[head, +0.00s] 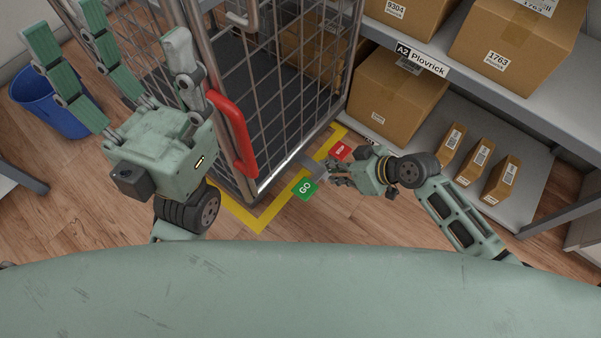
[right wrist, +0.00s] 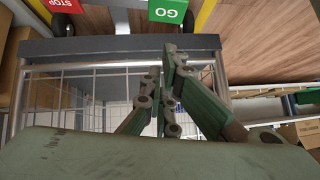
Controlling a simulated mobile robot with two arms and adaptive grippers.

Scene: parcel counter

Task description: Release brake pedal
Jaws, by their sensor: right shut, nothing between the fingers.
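The roll cage (head: 270,85) stands at the centre of the head view, with a red handle (head: 232,133) on its near corner post. At its foot are a red STOP plate (head: 341,151) and a green GO plate (head: 305,188), with a grey pedal part between them. My right gripper (head: 333,173) is shut and empty, close beside these plates. In the right wrist view, the GO plate (right wrist: 168,10) and STOP plate (right wrist: 62,4) show at the top edge, past my closed fingers (right wrist: 168,85). Contact cannot be told. My left gripper (head: 110,45) is open and empty, left of the cage.
A shelf rack with large cardboard boxes (head: 395,95) and several small parcels (head: 478,152) stands at right. A yellow floor line (head: 262,214) runs around the cage's base. A blue bin (head: 55,105) stands at far left. Wooden floor in front of the cage is clear.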

